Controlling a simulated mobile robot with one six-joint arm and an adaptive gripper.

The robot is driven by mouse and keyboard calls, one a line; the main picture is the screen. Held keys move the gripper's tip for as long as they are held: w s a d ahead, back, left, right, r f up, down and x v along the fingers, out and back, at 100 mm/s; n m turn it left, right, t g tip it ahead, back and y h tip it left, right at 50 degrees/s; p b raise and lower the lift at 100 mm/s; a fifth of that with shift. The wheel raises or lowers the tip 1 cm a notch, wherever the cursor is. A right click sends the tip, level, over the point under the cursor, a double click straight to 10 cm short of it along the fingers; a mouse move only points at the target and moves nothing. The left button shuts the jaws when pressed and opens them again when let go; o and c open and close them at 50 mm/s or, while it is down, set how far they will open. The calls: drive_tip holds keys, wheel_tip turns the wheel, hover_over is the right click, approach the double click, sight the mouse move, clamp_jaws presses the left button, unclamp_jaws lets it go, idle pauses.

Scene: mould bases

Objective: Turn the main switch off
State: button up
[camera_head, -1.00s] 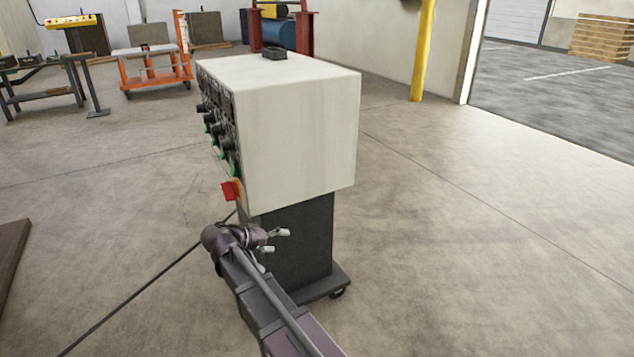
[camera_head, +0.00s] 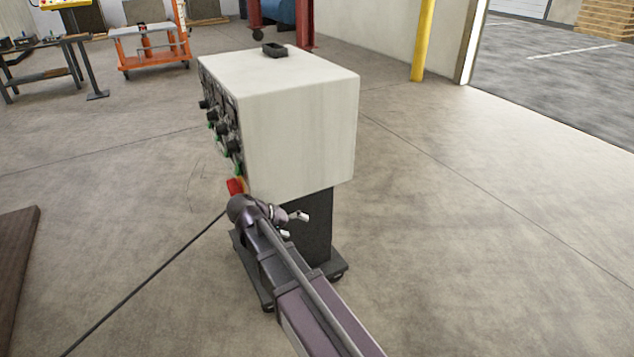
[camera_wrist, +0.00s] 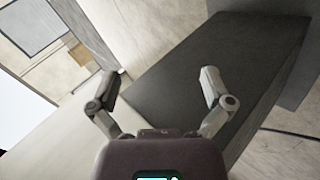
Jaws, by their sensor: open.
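The main switch (camera_head: 235,187), a red handle on a yellow plate, sits at the lower front corner of the white control cabinet (camera_head: 300,125). Its lower part is partly hidden behind my arm's wrist. My gripper (camera_head: 296,226) is just below the cabinet's bottom edge, in front of the dark pedestal (camera_head: 316,240), to the right of and lower than the switch. In the wrist view my gripper (camera_wrist: 158,90) is open and empty, with the dark pedestal (camera_wrist: 185,65) beyond its fingers. I do not make out the switch in the wrist view.
Dark knobs and green-ringed controls (camera_head: 222,130) line the cabinet's left face. A black cable (camera_head: 140,285) runs across the floor. A brown board (camera_head: 18,265) lies at the left. An orange cart (camera_head: 150,45) stands behind. The floor to the right is clear.

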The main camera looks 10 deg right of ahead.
drive_tip(key=s+d+r+g+y+p, duration=0.1)
drive_tip(key=s+d+r+y+p, duration=0.1)
drive_tip(key=r+p, duration=0.6)
drive_tip(key=s+d+r+g+y+p, duration=0.1)
drive_tip(key=s+r+p, duration=0.3)
drive_tip(key=r+p, duration=0.4)
drive_tip(key=d+y+p, duration=0.1)
drive_tip(key=p, duration=0.3)
drive_tip(key=shift+s+d+r+p, duration=0.3)
drive_tip(key=shift+d+r, duration=0.1)
idle(0.9)
drive_tip(key=shift+s+d+f+y, duration=0.8)
drive_tip(key=shift+s+y, duration=1.9)
drive_tip(key=shift+s, duration=1)
wheel_tip(320, 180, up, 23)
drive_tip(key=p, duration=2.3)
drive_tip(key=shift+w+a+g, duration=0.15)
drive_tip(key=shift+w+g, duration=0.05)
drive_tip(key=shift+g, duration=0.1)
